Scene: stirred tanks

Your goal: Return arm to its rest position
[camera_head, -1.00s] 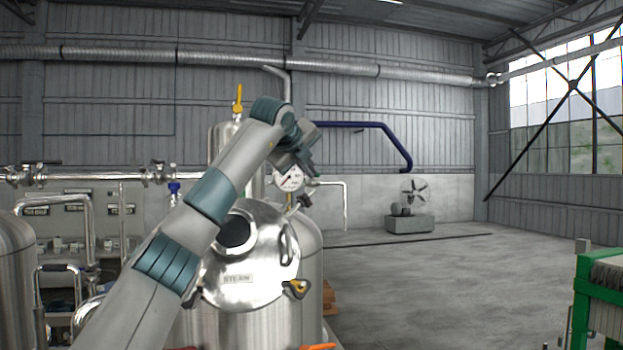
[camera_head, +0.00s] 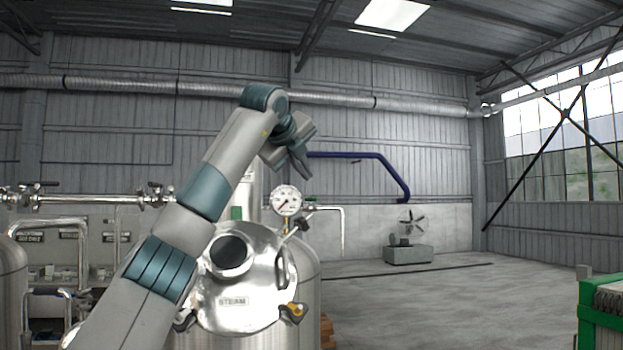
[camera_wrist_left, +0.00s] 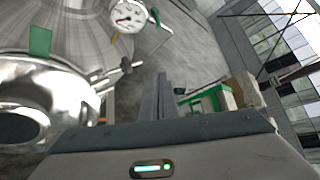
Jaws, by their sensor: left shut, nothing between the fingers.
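My left arm reaches up from the lower left in the head view, in front of the steel tanks. Its left gripper (camera_head: 300,157) is raised above the pressure gauge and points down to the right. In the left wrist view its fingers (camera_wrist_left: 158,98) are together with nothing between them. The round steel lid marked STEAM (camera_head: 245,285) is below the gripper, and the gauge (camera_head: 286,200) stands behind the lid. The gripper is apart from both as far as I can see. My right gripper is in neither view.
Steel pipes and valves (camera_head: 90,198) run along the left. A fan on a grey block (camera_head: 408,254) stands by the back wall. A green-framed bin (camera_head: 600,318) is at the lower right. The concrete floor (camera_head: 450,290) between is clear.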

